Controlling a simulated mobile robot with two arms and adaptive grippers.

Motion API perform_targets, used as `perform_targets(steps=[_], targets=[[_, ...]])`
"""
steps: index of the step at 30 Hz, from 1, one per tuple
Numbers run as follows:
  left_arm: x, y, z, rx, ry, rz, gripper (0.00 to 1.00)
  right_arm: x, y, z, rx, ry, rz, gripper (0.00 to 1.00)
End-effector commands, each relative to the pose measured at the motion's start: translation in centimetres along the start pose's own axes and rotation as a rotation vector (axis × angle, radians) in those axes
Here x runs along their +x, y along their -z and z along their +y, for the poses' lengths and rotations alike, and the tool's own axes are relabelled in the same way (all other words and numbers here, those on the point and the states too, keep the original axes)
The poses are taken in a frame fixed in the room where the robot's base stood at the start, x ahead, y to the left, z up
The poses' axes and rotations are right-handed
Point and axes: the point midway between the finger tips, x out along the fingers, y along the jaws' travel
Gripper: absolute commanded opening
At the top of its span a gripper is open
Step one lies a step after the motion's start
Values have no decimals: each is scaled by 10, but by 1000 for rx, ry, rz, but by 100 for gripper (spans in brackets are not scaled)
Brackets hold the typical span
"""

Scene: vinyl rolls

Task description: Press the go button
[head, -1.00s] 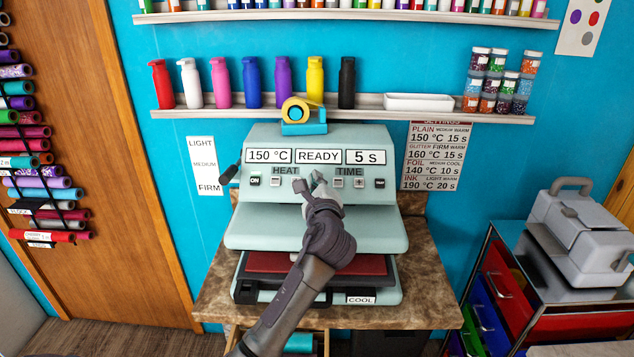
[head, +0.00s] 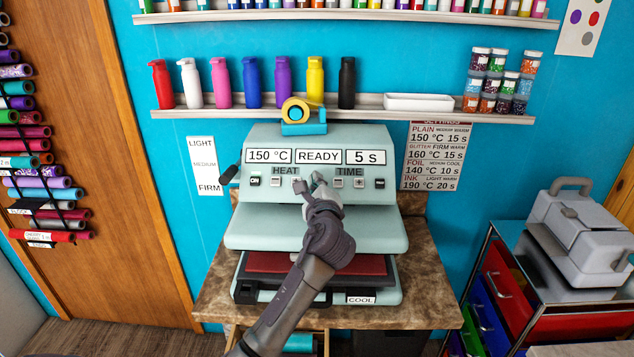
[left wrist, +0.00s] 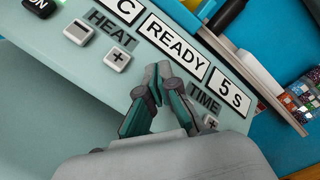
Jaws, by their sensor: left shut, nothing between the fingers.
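The pale green heat press (head: 250,228) stands on a brown marbled worktop. Its panel reads 150 °C, READY and 5 s. A small dark button (head: 379,183) sits at the panel's right end; its label is too small to read, so I cannot tell whether it is the go button. My left gripper (head: 309,184) is shut and empty in front of the panel, between HEAT and TIME. In the left wrist view its fingertips (left wrist: 158,76) point at the panel below READY.
A shelf (head: 205,111) with several coloured bottles runs above the press. A yellow tape roll in a blue holder (head: 303,127) sits on top of the press. A grey machine (head: 580,240) stands on a drawer cart at the right. The worktop (head: 425,285) is bare beside the press.

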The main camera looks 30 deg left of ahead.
Motion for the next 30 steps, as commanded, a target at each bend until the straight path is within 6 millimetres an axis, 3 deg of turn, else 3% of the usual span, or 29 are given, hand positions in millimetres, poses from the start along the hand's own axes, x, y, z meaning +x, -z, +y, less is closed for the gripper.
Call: perform_targets(steps=[30], targets=[[7,5,5,1,0,0,0,3,0,-3,2,3,1,0]])
